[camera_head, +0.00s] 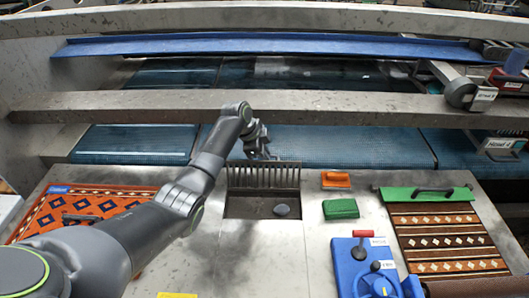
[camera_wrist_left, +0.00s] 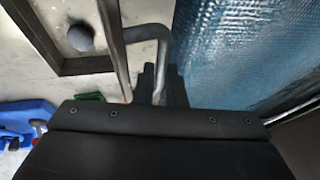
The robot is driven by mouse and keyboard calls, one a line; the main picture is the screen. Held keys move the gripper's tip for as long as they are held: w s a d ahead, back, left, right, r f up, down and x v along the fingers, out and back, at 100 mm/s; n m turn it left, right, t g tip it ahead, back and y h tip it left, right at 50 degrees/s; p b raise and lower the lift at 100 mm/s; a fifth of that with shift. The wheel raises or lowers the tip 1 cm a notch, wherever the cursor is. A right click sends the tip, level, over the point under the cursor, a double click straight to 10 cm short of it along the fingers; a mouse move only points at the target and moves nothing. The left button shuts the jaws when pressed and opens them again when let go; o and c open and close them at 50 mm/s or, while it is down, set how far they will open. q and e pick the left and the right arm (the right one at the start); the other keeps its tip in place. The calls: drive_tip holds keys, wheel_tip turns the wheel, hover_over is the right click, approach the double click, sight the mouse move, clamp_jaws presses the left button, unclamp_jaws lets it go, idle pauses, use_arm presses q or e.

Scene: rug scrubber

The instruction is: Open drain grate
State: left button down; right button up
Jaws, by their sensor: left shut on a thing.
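The drain grate (camera_head: 262,176) is dark and slatted and stands raised, about upright, along the back edge of the drain opening (camera_head: 240,208). A grey rounded lump (camera_head: 281,210) lies in the drain recess; it also shows in the left wrist view (camera_wrist_left: 81,38). My left gripper (camera_head: 264,153) is at the top of the grate. In the left wrist view its fingers (camera_wrist_left: 160,85) are shut on the bent grey grate handle (camera_wrist_left: 146,33). The fingers hide part of the handle. My right gripper is in neither view.
Right of the drain lie an orange brush (camera_head: 336,180) and a green block (camera_head: 341,209). Patterned rugs lie left (camera_head: 110,203) and right (camera_head: 445,236). A grey beam (camera_head: 330,107) crosses behind the grate.

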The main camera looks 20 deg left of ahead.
use_arm(q)
drive_tip(key=shift+a, duration=0.1)
drive_tip(key=c, duration=1.7)
unclamp_jaws()
drive_tip(key=shift+w, duration=0.2)
drive_tip(key=shift+o, duration=1.1)
drive_tip(key=shift+w+f, duration=0.25)
drive_tip(key=shift+w, duration=0.05)
drive_tip(key=shift+s+a+r, duration=0.15)
drive_tip(key=shift+s+r, duration=0.15)
drive_tip(key=shift+r, duration=0.25)
drive_tip(key=b+v, duration=0.3)
drive_tip(key=v, duration=1.3)
drive_tip(key=shift+a+r, duration=0.1)
drive_tip(key=shift+r, duration=0.05)
drive_tip(key=shift+c, duration=0.4)
